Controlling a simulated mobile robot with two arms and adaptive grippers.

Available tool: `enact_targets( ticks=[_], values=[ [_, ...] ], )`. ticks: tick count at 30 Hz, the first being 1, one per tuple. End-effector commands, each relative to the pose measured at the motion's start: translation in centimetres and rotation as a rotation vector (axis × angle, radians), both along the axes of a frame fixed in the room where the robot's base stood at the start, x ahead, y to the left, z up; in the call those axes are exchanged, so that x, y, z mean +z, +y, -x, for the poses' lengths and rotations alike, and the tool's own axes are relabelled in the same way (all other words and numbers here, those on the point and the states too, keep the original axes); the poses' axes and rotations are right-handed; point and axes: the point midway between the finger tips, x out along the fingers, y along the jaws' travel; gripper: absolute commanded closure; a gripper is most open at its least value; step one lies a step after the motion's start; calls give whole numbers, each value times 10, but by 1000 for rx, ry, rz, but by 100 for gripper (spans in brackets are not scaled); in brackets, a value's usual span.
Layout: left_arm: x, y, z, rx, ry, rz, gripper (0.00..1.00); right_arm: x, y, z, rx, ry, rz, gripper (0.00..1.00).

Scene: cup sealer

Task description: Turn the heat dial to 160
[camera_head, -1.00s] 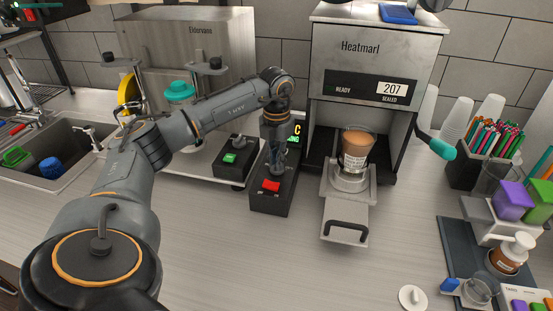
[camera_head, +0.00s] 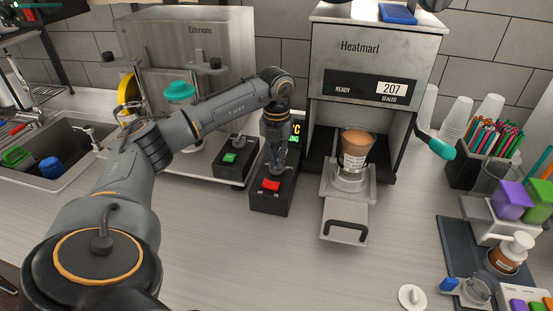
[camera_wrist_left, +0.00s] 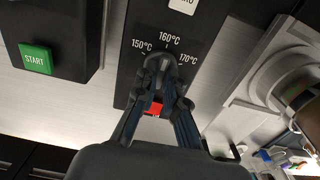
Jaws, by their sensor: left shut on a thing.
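The heat dial sits on a black control box (camera_head: 270,200) left of the sealer. The left wrist view shows its printed marks 150°C, 160°C (camera_wrist_left: 169,40) and 170°C. My left gripper (camera_head: 276,168) points down at the box and is shut on the dial knob (camera_wrist_left: 160,62), just below the 160°C mark. The fingers cover most of the knob, so I cannot tell exactly where its pointer stands. A red switch (camera_head: 271,184) is on the box in front of the gripper. The box's display is mostly hidden behind my arm. My right gripper is not in view.
The Heatmarl sealer (camera_head: 375,55) stands to the right, with a filled cup (camera_head: 356,150) on its pulled-out tray (camera_head: 345,220). A box with a green START button (camera_wrist_left: 36,58) is close on the left.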

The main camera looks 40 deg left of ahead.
Motion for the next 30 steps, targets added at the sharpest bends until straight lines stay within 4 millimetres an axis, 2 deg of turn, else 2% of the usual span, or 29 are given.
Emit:
enact_targets(
  ticks=[1, 6, 7, 12, 14, 30],
  values=[
    [-7, -3, 4, -7, 20, 4, 100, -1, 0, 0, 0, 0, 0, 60],
    [-7, -3, 4, -8, 20, 4, 100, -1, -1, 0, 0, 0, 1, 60],
    [-7, -4, 4, -8, 20, 4, 84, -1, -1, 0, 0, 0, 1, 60],
    [-8, -3, 4, -7, 20, 3, 49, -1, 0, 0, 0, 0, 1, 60],
    [-7, -3, 4, -7, 19, 3, 40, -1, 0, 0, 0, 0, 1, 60],
    [2, -1, 1, -3, 4, 0, 40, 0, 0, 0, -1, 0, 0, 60]
  ],
)
